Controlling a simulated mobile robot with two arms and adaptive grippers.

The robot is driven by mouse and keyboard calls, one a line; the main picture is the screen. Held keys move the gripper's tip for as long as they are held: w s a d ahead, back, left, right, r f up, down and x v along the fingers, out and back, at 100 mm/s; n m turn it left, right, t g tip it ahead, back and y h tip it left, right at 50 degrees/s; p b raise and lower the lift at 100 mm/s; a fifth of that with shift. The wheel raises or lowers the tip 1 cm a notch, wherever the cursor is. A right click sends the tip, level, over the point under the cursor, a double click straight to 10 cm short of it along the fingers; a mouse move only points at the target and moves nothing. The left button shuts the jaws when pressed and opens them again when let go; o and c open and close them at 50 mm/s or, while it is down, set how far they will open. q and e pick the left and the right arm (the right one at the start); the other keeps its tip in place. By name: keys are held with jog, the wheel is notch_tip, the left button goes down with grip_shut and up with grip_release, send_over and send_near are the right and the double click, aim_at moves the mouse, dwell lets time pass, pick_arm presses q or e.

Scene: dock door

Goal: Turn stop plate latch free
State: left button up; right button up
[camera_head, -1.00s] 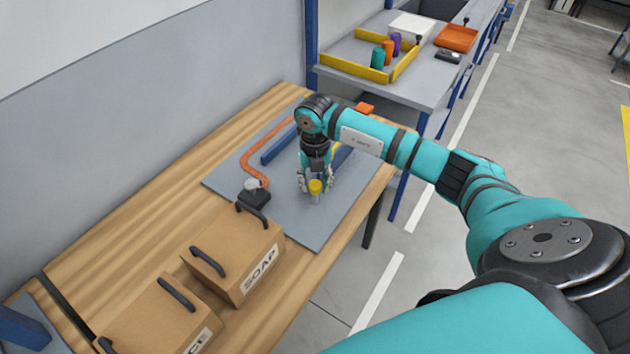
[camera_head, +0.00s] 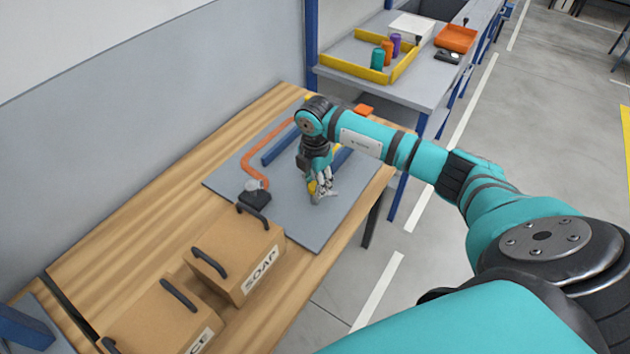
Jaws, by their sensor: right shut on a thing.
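The grey plate (camera_head: 318,232) lies flat on the wooden bench. A yellow latch (camera_head: 312,188) stands on it near the middle. My right gripper (camera_head: 322,194) points down from above and is shut on the yellow latch. Its fingers hide much of the latch, so the latch's exact angle cannot be told. My left gripper is out of view.
Blue rails (camera_head: 282,146) and an orange curved hose (camera_head: 250,165) lie behind the gripper. A black block (camera_head: 254,198) with a clear top sits to its left. Cardboard boxes with black handles, one marked SOAP (camera_head: 238,262), stand nearer on the bench (camera_head: 150,225).

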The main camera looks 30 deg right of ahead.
jog(key=m+p, duration=0.1)
jog(key=m, duration=0.5)
jog(key=shift+w+r+m+p, duration=0.1)
jog(key=shift+m+p, duration=0.3)
dwell(0.4)
jog(key=o, duration=1.2)
jog(key=shift+c, duration=0.2)
notch_tip(320, 180, up, 12)
